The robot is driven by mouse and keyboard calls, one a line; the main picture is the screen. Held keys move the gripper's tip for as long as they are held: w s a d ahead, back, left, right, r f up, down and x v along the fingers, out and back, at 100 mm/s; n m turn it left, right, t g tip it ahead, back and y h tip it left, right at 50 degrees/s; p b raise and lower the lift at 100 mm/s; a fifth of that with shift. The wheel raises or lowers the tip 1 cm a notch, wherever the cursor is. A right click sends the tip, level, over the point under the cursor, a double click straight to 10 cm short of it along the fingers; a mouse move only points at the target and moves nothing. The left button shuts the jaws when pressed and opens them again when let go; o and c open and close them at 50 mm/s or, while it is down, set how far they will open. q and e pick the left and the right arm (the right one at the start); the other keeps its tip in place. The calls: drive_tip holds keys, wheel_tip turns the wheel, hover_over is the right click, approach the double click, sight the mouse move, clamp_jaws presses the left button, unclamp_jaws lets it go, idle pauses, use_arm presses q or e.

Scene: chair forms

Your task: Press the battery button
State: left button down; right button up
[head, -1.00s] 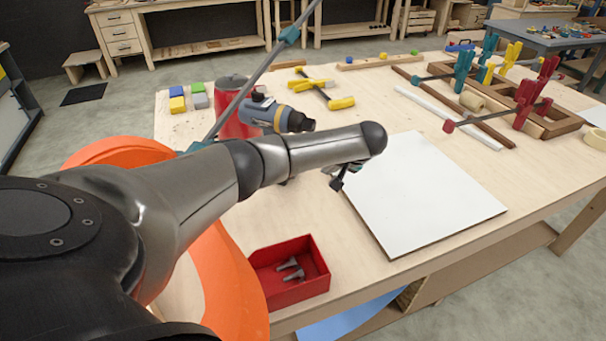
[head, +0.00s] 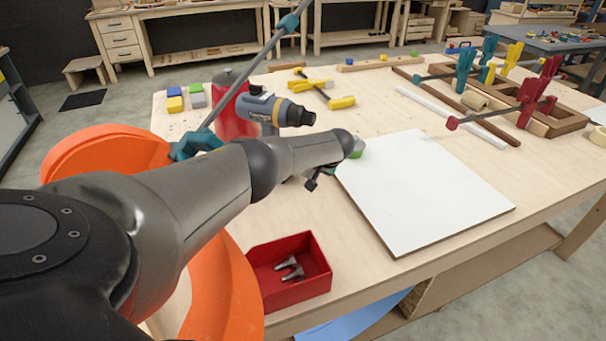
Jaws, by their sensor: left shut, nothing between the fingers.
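A grey-blue drill (head: 262,108) with a yellow ring and a dark chuck stands on the bench, its chuck pointing right. Its lower part, where a battery and its button could be, is hidden behind my left forearm. My left gripper (head: 312,182) shows only as small dark parts below the end of my arm, in front of the drill and near the white board's left edge. It is shut and empty, with no visible contact with the drill. The battery button cannot be seen. My right gripper is out of view.
A red tray (head: 290,292) holds metal parts. A red can (head: 232,122), a long clamp (head: 245,85) and an orange shell (head: 105,150) crowd the left.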

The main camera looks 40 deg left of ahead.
use_arm(q)
drive_tip(key=shift+s+a, duration=0.25)
drive_tip(key=shift+a, duration=0.55)
drive_tip(key=shift+s+a, duration=0.2)
drive_tip(key=shift+a, duration=0.3)
drive_tip(key=shift+s+a, duration=0.2)
drive_tip(key=shift+a, duration=0.3)
